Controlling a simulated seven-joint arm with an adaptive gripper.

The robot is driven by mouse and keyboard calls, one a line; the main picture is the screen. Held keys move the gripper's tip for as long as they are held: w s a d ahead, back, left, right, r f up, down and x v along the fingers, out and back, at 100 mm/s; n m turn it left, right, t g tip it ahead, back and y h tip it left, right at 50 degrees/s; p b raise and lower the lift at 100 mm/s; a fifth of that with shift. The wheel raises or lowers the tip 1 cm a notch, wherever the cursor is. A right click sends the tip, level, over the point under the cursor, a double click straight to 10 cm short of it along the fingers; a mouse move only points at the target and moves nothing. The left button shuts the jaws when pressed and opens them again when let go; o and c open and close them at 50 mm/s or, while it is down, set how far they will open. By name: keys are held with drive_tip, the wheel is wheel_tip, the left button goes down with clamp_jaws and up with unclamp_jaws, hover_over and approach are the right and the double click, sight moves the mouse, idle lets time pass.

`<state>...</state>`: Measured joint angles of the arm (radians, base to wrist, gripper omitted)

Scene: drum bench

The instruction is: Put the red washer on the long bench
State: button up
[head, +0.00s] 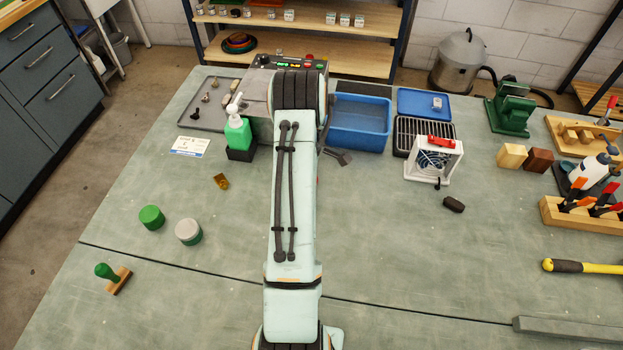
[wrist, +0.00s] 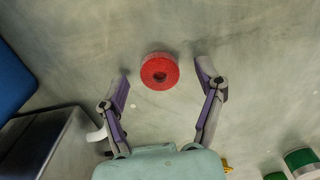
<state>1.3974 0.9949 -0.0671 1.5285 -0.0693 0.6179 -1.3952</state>
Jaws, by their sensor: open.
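The red washer (wrist: 160,71) is a thick, ribbed red ring with a small centre hole. In the wrist view it lies flat on the grey-green top of the long bench (wrist: 255,60), with a soft shadow around it. My gripper (wrist: 162,73) is open, one finger to each side of the washer, with gaps between; I cannot tell its height above the bench. In the head view my arm hides the washer and most of the gripper; one dark finger shows beside the arm. The long bench (head: 370,245) fills the middle of that view.
A blue bin (head: 360,122) and a grey machine (head: 257,92) stand behind. A green bottle (head: 237,133), a green tin (head: 152,217) and a white-topped tin (head: 188,231) are left of my arm. A white framed fan (head: 433,160) is right. The front right-centre is clear.

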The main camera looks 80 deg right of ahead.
drive_tip(key=c, duration=0.8)
drive_tip(key=shift+r, duration=0.1)
